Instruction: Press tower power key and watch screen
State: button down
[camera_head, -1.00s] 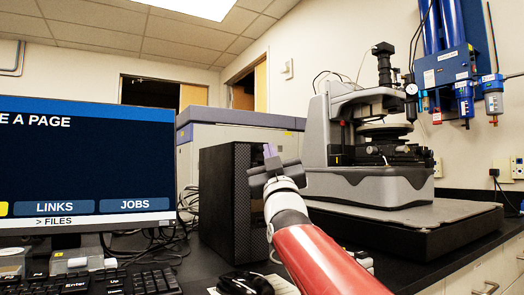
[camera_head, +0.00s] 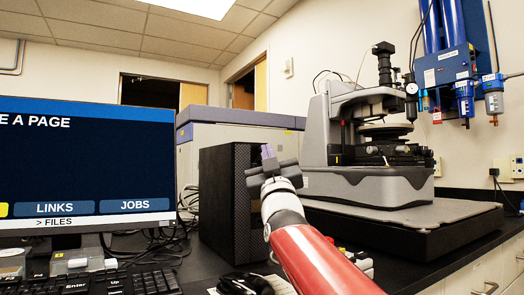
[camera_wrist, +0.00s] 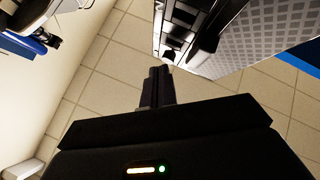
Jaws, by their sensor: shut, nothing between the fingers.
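The black computer tower (camera_head: 228,200) stands on the bench right of the monitor, its mesh-like face towards me. I cannot make out a power key on it. My gripper (camera_head: 268,152) is shut and empty, pointing up in front of the tower's upper right edge; whether it touches is unclear. In the wrist view my gripper (camera_wrist: 157,85) shows dark closed fingers against pale tiles, near a grey patterned panel at the upper right. The monitor screen (camera_head: 85,165) is lit dark blue, with "E A PAGE" at the top and LINKS, JOBS and FILES below.
The stylus profiler (camera_head: 370,180) stands on a thick black slab at the right. A keyboard (camera_head: 100,284) lies below the monitor, and cables lie between monitor and tower. A dark mouse-like object (camera_head: 243,284) sits near my arm. Blue filter units (camera_head: 455,80) hang on the wall.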

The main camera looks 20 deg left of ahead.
jog(key=shift+w+a, duration=0.2)
dwell(0.3)
jog(key=shift+s+d, duration=0.1)
jog(key=shift+s+d+b, duration=0.4)
jog(key=shift+d+b, duration=0.1)
jog(key=shift+b, duration=0.1)
jog(key=s+d+b, duration=0.3)
jog(key=b, duration=0.1)
jog(key=shift+s+d, duration=0.15)
jog(key=shift+d, duration=0.25)
dwell(0.8)
